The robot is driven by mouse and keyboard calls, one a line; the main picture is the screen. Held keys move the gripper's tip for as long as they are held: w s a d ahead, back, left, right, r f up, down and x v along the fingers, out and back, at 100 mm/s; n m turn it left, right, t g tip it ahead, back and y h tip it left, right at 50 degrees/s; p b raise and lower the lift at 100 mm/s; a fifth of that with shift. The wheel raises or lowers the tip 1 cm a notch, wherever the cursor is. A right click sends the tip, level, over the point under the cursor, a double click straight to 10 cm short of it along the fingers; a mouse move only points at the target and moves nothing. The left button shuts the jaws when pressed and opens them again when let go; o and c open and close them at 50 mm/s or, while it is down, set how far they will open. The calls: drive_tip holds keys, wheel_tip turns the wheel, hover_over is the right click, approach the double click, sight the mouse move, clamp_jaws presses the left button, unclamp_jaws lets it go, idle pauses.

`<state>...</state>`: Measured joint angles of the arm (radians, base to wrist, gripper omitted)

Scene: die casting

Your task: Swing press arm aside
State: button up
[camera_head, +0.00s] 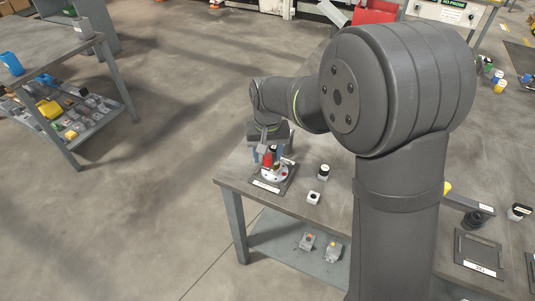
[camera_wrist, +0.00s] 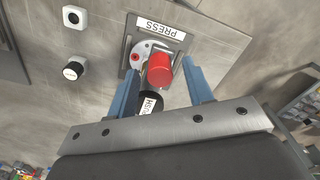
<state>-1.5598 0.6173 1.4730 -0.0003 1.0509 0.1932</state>
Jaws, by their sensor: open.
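The press stands on a dark plate labelled PRESS (camera_wrist: 203,20) at the table's near left corner; the press (camera_head: 274,173) also shows in the head view, below my wrist. It has a round light base with a red button (camera_wrist: 136,57). A red cylindrical piece, seemingly the end of the press arm (camera_wrist: 160,70), sticks up toward the camera. My gripper (camera_wrist: 162,72) is open, with one blue finger on each side of the red piece and visible gaps. A black knob labelled PUSH (camera_wrist: 150,104) is partly hidden behind the gripper's metal bar.
A white block with a hole (camera_head: 313,198) and a black-topped cylinder (camera_head: 323,171) stand right of the press. Dark trays (camera_head: 478,252) lie farther right on the table (camera_head: 232,178). Two small devices (camera_head: 307,242) sit on the lower shelf. Another workbench (camera_head: 40,50) is at far left.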

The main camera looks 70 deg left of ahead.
drive_tip(key=shift+f, duration=0.2)
clamp_jaws()
